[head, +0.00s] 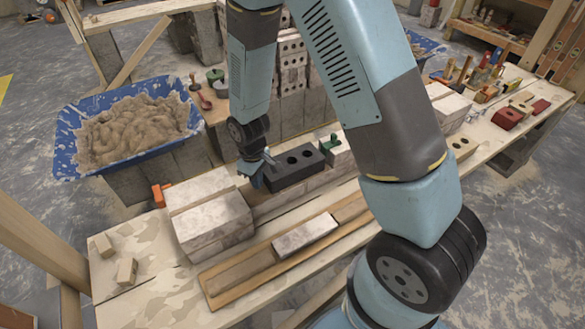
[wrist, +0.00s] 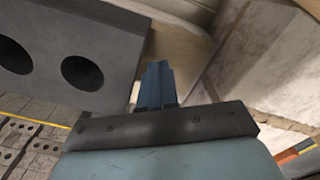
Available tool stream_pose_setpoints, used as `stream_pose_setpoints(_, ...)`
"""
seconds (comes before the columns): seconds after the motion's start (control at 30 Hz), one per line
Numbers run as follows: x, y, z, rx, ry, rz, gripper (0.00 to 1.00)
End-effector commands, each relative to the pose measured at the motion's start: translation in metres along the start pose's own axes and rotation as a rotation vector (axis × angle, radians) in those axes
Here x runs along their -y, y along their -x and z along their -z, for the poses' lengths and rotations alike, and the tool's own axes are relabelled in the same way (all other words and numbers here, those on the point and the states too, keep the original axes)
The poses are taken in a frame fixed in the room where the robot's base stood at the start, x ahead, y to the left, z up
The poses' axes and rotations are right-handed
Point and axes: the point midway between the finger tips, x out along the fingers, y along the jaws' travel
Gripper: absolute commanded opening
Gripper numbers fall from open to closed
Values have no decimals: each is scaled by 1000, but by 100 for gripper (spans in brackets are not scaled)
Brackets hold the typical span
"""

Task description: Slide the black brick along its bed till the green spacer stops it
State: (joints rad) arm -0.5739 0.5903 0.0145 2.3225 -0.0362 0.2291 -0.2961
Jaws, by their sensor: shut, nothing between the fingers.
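The black brick (head: 291,173), with round holes in its top, lies on the bed on the low wall in the head view. It also fills the upper left of the wrist view (wrist: 112,38). The green spacer (head: 328,142) shows just past the brick's right end, by a pale brick (head: 340,157). My gripper (head: 260,176) is at the brick's left end, shut and empty. Its blue fingers (wrist: 154,84) are together close beside the brick's end in the wrist view; contact is unclear.
A pale block stack (head: 212,222) stands left of my gripper. A wooden board (head: 240,276) with a grey brick (head: 305,236) lies in front. A blue mortar tub (head: 68,150) stands behind left, and stacked holed bricks (head: 292,62) stand behind.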

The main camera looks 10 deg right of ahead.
Motion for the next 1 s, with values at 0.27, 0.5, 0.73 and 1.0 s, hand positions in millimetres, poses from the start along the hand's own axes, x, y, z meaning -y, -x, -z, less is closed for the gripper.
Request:
stream_pose_setpoints(0.27,-3,0,-2,0,-1,0,0)
stream_pose_setpoints(0.5,-6,0,-3,0,-1,0,0)
stream_pose_setpoints(0.73,-8,0,-5,0,-1,0,0)
stream_pose_setpoints(1.0,-11,0,-7,1,-1,0,0)
